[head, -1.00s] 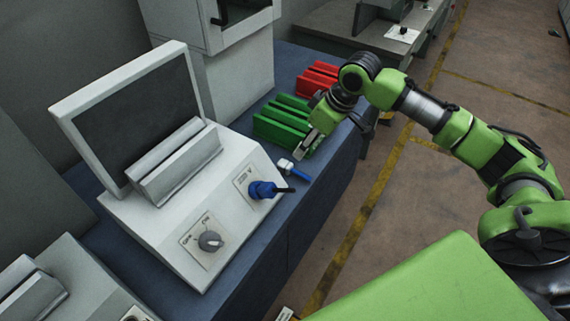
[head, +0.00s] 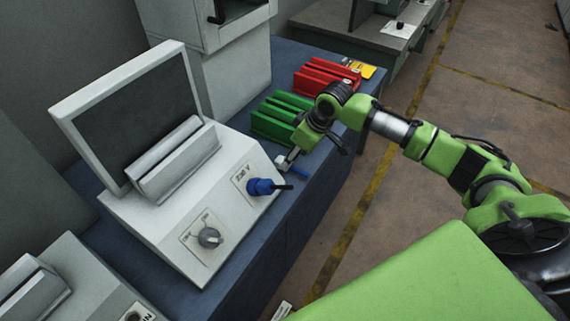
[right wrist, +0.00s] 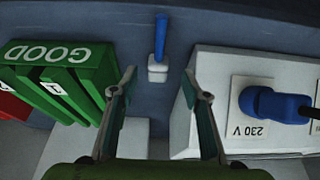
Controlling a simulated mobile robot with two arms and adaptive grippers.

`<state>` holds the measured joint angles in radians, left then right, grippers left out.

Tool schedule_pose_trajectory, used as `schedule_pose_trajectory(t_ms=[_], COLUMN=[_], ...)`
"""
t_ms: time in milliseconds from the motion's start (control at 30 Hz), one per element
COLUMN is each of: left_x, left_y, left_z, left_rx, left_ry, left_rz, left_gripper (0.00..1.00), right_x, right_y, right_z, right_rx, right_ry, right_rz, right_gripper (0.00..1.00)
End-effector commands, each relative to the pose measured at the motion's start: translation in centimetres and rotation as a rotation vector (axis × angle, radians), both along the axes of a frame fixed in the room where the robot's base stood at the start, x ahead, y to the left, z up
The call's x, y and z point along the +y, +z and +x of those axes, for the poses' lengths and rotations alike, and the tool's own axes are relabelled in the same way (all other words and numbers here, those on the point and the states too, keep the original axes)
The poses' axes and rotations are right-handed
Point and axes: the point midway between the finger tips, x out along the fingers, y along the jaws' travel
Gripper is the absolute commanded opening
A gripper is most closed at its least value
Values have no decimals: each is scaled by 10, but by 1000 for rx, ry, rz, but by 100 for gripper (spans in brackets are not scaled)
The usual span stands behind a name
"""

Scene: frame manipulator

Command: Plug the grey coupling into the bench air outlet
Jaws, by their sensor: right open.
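The grey coupling (head: 283,162) is a small pale block with a short blue hose or stem (right wrist: 160,36). It lies on the blue bench beside the white tester, and its block also shows in the right wrist view (right wrist: 157,70). My right gripper (head: 291,157) is open just above and beside it. In the right wrist view the two fingertips (right wrist: 160,84) stand apart, with the block between them in the picture. I see no contact, and the height gap is unclear. I cannot make out the air outlet. My left gripper is not in view.
The white tester (head: 150,225) carries a blue plug (head: 262,187) at its 230 V socket and a dark knob (head: 209,238). Green GOOD bins (head: 275,125) and red bins (head: 318,80) stand along the bench. A pale cabinet (head: 235,80) stands behind. A strip along the bench front is clear.

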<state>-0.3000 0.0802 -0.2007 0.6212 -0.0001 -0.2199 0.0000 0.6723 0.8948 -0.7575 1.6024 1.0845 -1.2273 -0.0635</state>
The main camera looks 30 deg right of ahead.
Motion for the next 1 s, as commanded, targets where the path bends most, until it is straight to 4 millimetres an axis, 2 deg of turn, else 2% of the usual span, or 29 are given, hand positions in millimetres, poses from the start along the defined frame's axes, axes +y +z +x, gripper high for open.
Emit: schedule_pose_trajectory(t_ms=[167, 300, 500, 867, 900, 1000], left_x=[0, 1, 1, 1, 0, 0], left_y=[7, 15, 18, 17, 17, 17], left_z=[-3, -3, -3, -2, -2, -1], left_rx=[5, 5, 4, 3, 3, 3], left_ry=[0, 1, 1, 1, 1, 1], left_rz=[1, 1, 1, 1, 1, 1], left_gripper=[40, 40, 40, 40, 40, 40], right_x=[2, 6, 9, 9, 9, 9], right_y=[-8, -23, -44, -46, -46, -46], right_z=[5, 14, 21, 22, 22, 22], right_rx=[2, 3, 2, 0, 0, 0], right_ry=[-1, 0, 0, 1, 0, 0], right_rz=[0, 1, -1, -2, -1, -1], right_gripper=[43, 43, 43, 43, 40, 14])
